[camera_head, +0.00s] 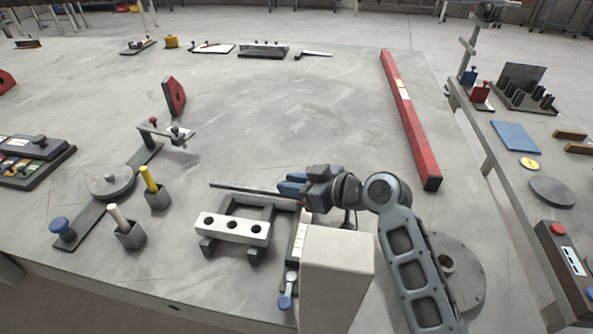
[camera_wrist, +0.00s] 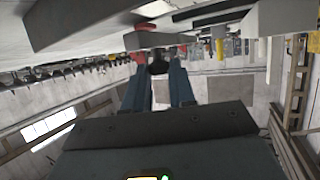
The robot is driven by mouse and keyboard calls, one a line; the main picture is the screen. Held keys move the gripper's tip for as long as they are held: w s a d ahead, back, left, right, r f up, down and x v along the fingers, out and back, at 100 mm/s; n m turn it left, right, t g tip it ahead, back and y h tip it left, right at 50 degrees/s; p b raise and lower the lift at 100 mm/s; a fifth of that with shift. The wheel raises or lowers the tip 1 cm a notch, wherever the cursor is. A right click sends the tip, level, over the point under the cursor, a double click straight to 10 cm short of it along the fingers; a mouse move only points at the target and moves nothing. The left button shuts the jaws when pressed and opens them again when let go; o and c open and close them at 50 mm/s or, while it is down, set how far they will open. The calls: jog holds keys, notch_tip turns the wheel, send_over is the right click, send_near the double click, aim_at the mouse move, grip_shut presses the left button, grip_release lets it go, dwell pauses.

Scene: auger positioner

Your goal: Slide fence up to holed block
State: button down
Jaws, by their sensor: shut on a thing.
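The holed block (camera_head: 232,228) is a pale bar with three dark holes, lying across a dark frame near the table's front. A long thin grey bar, apparently the fence (camera_head: 240,190), lies behind it, with a gap between them. My gripper (camera_head: 289,187), with blue fingers, is at the right end of this bar. In the wrist view, the gripper (camera_wrist: 157,80) is shut on a dark knob (camera_wrist: 158,63) with a red part above it. My gripper and arm hide how the knob joins the bar in the head view.
A pale scale strip (camera_head: 299,232) and a blue-handled lever (camera_head: 287,288) lie right of the block, partly behind a pale box-like post (camera_head: 337,262). Two grey cups (camera_head: 130,238) (camera_head: 158,199) with pegs stand left. A long red beam (camera_head: 411,125) lies right. The table's middle is clear.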

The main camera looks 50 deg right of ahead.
jog(key=s+a, duration=0.1)
jog(key=a, duration=0.1)
jog(key=s+a, duration=0.2)
jog(key=a, duration=0.1)
jog(key=s+a, duration=0.2)
jog(key=a, duration=0.1)
jog(key=shift+s, duration=0.15)
jog(key=c, duration=1)
grip_release()
jog(key=shift+b+v, duration=0.45)
jog(key=shift+v, duration=3.4)
jog(key=shift+s, duration=0.1)
